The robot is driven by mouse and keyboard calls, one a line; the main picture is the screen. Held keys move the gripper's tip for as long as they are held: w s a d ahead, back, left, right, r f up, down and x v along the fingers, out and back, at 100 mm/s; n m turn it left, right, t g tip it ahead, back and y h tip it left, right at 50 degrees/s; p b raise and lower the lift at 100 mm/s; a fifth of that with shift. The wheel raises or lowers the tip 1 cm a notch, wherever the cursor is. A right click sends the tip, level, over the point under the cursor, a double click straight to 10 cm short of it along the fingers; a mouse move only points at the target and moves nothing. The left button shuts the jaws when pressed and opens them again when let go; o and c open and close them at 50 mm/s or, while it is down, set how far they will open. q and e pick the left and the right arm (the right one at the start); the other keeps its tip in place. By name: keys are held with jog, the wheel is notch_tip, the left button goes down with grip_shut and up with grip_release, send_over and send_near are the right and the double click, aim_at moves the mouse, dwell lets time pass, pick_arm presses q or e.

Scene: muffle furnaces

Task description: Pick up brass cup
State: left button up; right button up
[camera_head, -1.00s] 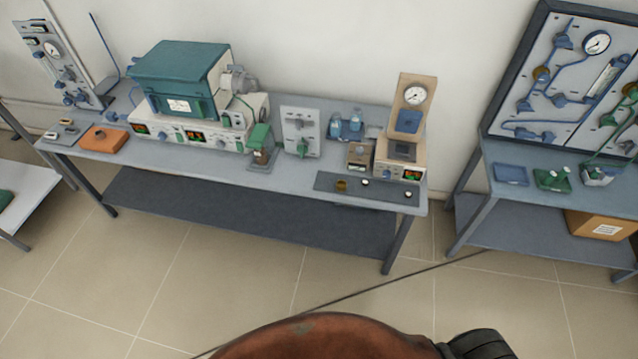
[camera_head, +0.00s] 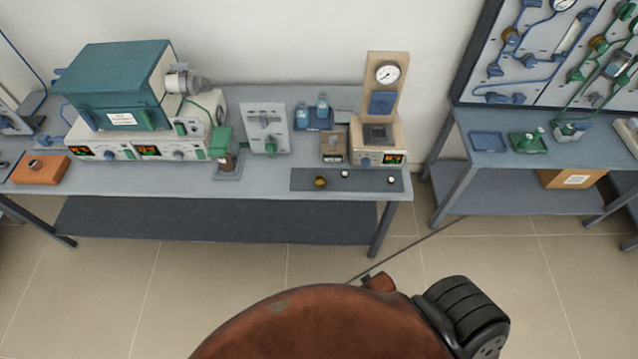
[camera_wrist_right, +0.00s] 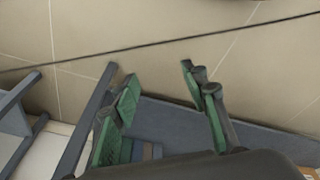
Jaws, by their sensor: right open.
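The brass cup (camera_head: 320,182) is a small yellow-brown cup on the dark mat (camera_head: 350,187) at the front right of the long bench. Two small white-topped pieces stand on the same mat to its right. My right gripper (camera_wrist_right: 160,100) shows in the right wrist view with its green-padded fingers spread apart and nothing between them. Floor and a bench shelf lie beyond the fingers, and the cup does not show in that view. Neither gripper shows in the head view.
The long bench (camera_head: 250,181) carries a teal furnace (camera_head: 118,85), a grey panel box (camera_head: 265,129) and a beige gauge instrument (camera_head: 378,140) behind the mat. An orange block (camera_head: 41,170) lies at left. A second bench (camera_head: 490,155) stands at right.

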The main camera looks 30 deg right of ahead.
aim_at(320, 177)
jog(key=w+d+r+m+t+h+b, duration=0.1)
jog(key=w+r, duration=0.3)
jog(key=r, duration=0.6)
jog(key=w+d+r+t, duration=0.1)
jog(key=w+r+t, duration=0.15)
jog(key=r, duration=0.75)
jog(key=w+r+m+t, duration=0.1)
jog(key=w+r+t, duration=0.3)
jog(key=w, duration=0.8)
jog(key=w+r+m+t, duration=0.1)
jog(key=w+r+t, duration=0.3)
jog(key=w, duration=0.8)
jog(key=shift+g+h, duration=0.25)
jog(key=shift+h, duration=0.25)
jog(key=x, duration=0.2)
jog(key=b+x, duration=0.1)
jog(key=x, duration=0.2)
jog(key=r+b+x, duration=0.1)
jog(key=x, duration=0.2)
jog(key=shift+w+r, duration=0.1)
jog(key=shift+w, duration=0.25)
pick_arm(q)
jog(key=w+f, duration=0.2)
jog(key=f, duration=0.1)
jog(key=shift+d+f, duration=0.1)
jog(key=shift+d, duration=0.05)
pick_arm(e)
jog(key=shift+c, duration=0.3)
